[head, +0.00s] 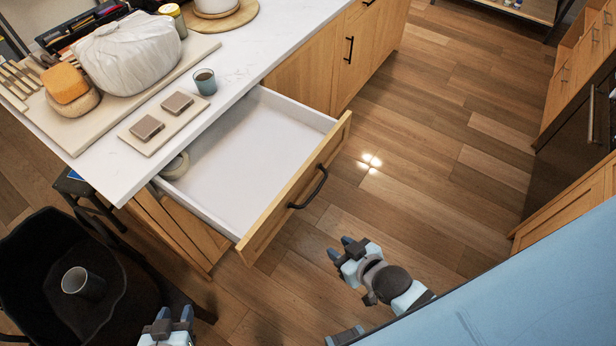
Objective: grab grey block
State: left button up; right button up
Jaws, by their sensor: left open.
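Two small grey-brown blocks lie on a thin cream board (150,149) near the front edge of the white counter. The nearer block (147,127) is to the left and the farther block (177,103) is to the right. My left gripper (175,316) is at the bottom edge, open and empty, well below and apart from the blocks. My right gripper (341,249) is over the floor in front of the drawer, with a gap between its fingers and nothing in it.
An open, mostly empty drawer (245,160) juts out below the blocks, with a tape roll (174,166) inside. A cup (205,81), a wrapped clay lump (130,55) and an orange sponge (64,83) stand nearby.

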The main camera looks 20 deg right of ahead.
aim_at(56, 35)
jog(key=k+j, duration=0.1)
jog(key=j, duration=0.3)
jog(key=k+j+z, duration=0.1)
jog(key=j, duration=0.3)
jog(key=k+j, duration=0.1)
jog(key=j, duration=0.35)
jog(key=k+j+z, duration=0.1)
jog(key=j, duration=0.3)
jog(key=k+j, duration=0.1)
jog(key=j, duration=0.3)
jog(key=j+z, duration=0.1)
jog(key=j, duration=0.45)
jog(key=k+j+z, duration=0.15)
jog(key=j, duration=0.35)
jog(key=i+j+z, duration=0.1)
jog(key=j, duration=0.45)
jog(key=i+j+z, duration=0.1)
jog(key=j, duration=0.45)
jog(key=i+j, duration=0.15)
jog(key=j, duration=0.2)
jog(key=i+j+z, duration=0.1)
jog(key=j, duration=0.25)
jog(key=i+j, duration=0.15)
jog(key=j, duration=0.25)
jog(key=i+j, duration=0.15)
jog(key=i+j+z, duration=0.1)
jog(key=j, duration=0.3)
jog(key=i+j, duration=0.15)
jog(key=j, duration=0.15)
jog(key=u, duration=0.25)
